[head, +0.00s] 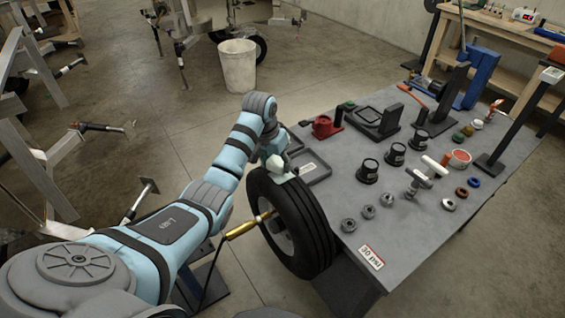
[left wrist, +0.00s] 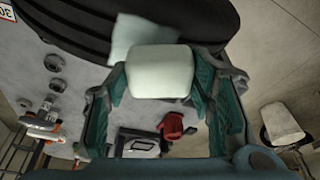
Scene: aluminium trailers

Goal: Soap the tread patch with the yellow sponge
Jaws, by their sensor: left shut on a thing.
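My left gripper (head: 273,152) is above the top of the black tyre (head: 305,225), which stands upright on a hub beside the table. In the left wrist view the gripper (left wrist: 160,82) is shut on a pale, greenish-white block (left wrist: 160,72), taken as the sponge; it looks hardly yellow. The pale tread patch (left wrist: 143,36) lies on the black tread (left wrist: 215,25) just beyond the block, which covers part of it. Whether the block touches the tread I cannot tell. My right gripper is not in view.
The grey table (head: 400,225) beside the tyre carries several dark cups, metal fittings, a red item (head: 326,126) and a tray (head: 312,166). A white bucket (head: 238,66) stands on the floor behind. Metal trailer frames (head: 40,150) stand at left. A brass rod (head: 245,229) reaches the wheel hub.

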